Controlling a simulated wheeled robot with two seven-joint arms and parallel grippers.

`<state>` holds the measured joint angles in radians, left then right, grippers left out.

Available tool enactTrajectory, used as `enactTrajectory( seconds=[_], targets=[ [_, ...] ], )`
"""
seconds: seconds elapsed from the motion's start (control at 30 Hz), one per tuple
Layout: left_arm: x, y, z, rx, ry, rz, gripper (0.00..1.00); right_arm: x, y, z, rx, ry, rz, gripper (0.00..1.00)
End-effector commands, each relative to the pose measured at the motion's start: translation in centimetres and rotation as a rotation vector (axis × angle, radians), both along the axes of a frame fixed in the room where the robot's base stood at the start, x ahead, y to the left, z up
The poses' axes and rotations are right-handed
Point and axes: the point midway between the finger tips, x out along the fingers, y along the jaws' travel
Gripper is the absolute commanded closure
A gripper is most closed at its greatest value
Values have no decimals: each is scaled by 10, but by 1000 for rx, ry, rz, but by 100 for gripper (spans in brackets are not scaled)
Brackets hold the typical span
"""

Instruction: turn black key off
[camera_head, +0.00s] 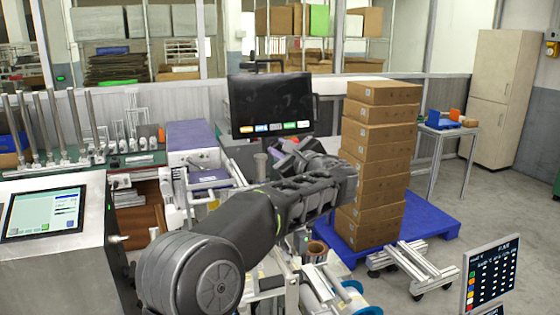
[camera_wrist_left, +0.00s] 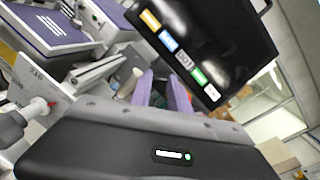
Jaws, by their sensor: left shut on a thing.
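My left gripper (camera_head: 287,150) is in the middle of the head view, with its arm coming in from the lower left. Its purple fingers also show in the left wrist view (camera_wrist_left: 162,88), beyond the dark gripper body. The fingers point at the machine just below the black monitor (camera_head: 270,105) and are shut on the black key. The key itself is hidden by the fingers and gripper body, so its angle cannot be told. My right gripper is not in view.
The monitor (camera_wrist_left: 205,40), with coloured labels along its lower edge, hangs close to the fingers. A stack of cardboard boxes (camera_head: 380,140) stands on a blue pallet (camera_head: 435,222) at right. A control panel with a screen (camera_head: 45,213) is at left.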

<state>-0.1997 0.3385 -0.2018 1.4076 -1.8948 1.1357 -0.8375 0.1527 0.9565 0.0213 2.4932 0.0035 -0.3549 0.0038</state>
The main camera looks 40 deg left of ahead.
Motion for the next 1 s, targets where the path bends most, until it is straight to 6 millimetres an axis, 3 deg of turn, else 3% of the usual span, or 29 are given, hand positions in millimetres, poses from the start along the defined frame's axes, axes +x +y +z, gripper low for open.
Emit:
enactTrajectory(
  seconds=[0.3,1.0],
  targets=[
    [2,-1,-1,-168,-243,62,100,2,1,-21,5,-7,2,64],
    [2,-1,4,-500,-720,188,100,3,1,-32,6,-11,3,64]
  ],
)
